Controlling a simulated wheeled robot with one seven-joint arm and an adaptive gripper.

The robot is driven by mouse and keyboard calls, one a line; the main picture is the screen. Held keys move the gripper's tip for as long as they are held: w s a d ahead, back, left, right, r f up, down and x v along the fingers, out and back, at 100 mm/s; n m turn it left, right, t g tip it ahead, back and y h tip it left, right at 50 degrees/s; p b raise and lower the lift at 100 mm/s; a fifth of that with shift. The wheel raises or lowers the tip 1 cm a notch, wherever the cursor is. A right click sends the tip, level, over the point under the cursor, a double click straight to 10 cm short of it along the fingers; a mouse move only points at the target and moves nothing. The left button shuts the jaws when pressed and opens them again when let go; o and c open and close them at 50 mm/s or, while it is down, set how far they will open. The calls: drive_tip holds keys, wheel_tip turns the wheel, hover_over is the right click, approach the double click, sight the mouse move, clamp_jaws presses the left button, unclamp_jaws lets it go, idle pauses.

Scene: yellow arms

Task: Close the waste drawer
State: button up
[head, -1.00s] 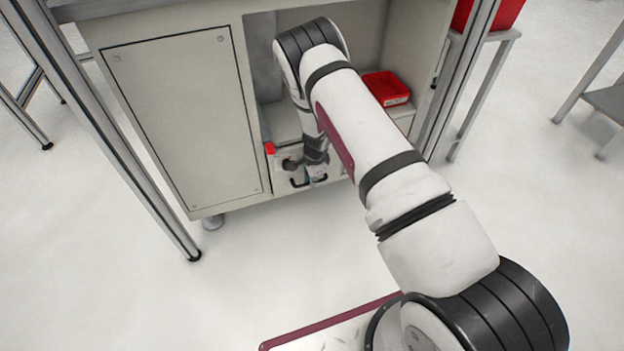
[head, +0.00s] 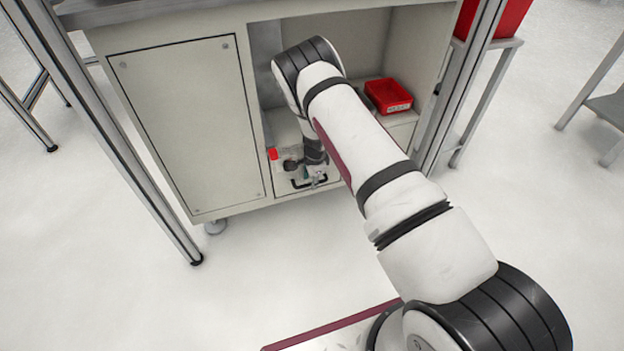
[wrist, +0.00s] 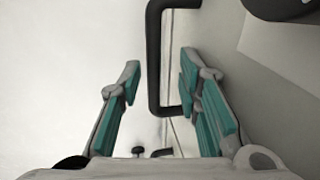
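The waste drawer (head: 282,186) is at the bottom of the pale cabinet's open bay in the head view. Its front looks close to the line of the cabinet front; I cannot tell whether it is fully shut. Its black bar handle (head: 308,184) shows below my gripper (head: 316,172), which my arm partly hides. In the wrist view the handle (wrist: 154,60) runs between the two teal-padded fingers of my gripper (wrist: 160,78). The fingers are wide apart. The handle's lower bend lies close to the right finger; contact cannot be told.
A red bin (head: 388,96) sits on the right side of the bay. A small red-capped item (head: 272,153) is beside my wrist at the left. A closed cabinet door (head: 190,120) is at left, and a metal post (head: 110,140) stands before it. The floor in front is clear.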

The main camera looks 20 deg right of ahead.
wheel_tip(320, 180, up, 12)
drive_tip(key=s, duration=0.2)
drive_tip(key=shift+s+f, duration=0.1)
idle(0.5)
